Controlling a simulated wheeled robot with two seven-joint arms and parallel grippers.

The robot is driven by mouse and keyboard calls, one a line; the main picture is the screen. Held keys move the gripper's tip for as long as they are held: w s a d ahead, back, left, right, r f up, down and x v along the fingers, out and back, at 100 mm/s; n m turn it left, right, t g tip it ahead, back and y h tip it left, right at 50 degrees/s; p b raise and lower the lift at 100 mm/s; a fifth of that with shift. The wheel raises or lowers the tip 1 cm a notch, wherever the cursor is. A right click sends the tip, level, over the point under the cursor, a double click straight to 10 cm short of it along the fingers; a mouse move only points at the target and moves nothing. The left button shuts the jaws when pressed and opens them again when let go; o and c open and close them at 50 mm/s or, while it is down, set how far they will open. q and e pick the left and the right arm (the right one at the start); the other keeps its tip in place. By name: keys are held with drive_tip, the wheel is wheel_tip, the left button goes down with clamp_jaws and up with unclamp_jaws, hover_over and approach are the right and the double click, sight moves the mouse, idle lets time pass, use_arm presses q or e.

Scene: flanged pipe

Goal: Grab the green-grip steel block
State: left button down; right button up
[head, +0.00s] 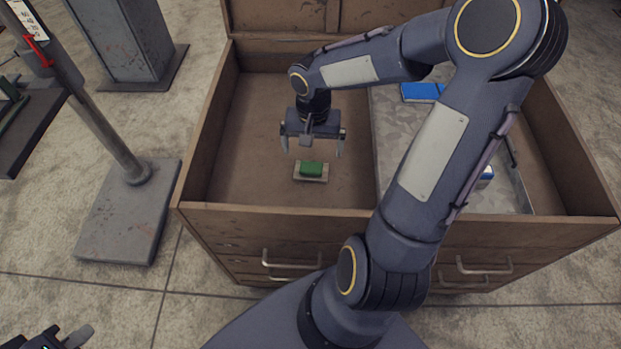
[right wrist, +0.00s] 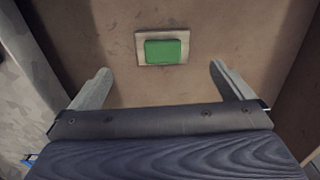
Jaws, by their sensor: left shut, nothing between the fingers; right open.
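The green-grip steel block (head: 312,170) lies flat on the brown floor of the open wooden chest's left compartment. It has a pale steel base and a green top, and it also shows in the right wrist view (right wrist: 163,50). My right gripper (head: 313,150) points down above the block, open, with nothing between its fingers. In the right wrist view the block lies beyond the fingertips (right wrist: 160,72), between their lines and clear of both. My left gripper (head: 75,338) is at the bottom left corner of the head view, partly cut off, away from the chest.
The wooden chest (head: 195,150) has raised walls around the block. A grey metal tray (head: 395,130) fills much of its right side, with a blue item (head: 422,92) in it. A post on a grey base plate (head: 130,225) stands left of the chest. Brown floor around the block is clear.

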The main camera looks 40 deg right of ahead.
sight(311, 166)
drive_tip(key=shift+m, duration=0.3)
drive_tip(key=f, duration=0.3)
drive_tip(key=w+f+b, duration=0.1)
drive_tip(key=f, duration=0.2)
drive_tip(key=f+b, duration=0.1)
drive_tip(key=f, duration=0.3)
drive_tip(key=shift+w+d, duration=0.15)
drive_tip(key=shift+d, duration=0.15)
drive_tip(key=c, duration=1.2)
drive_tip(key=shift+c, duration=0.2)
drive_tip(key=shift+r, duration=0.15)
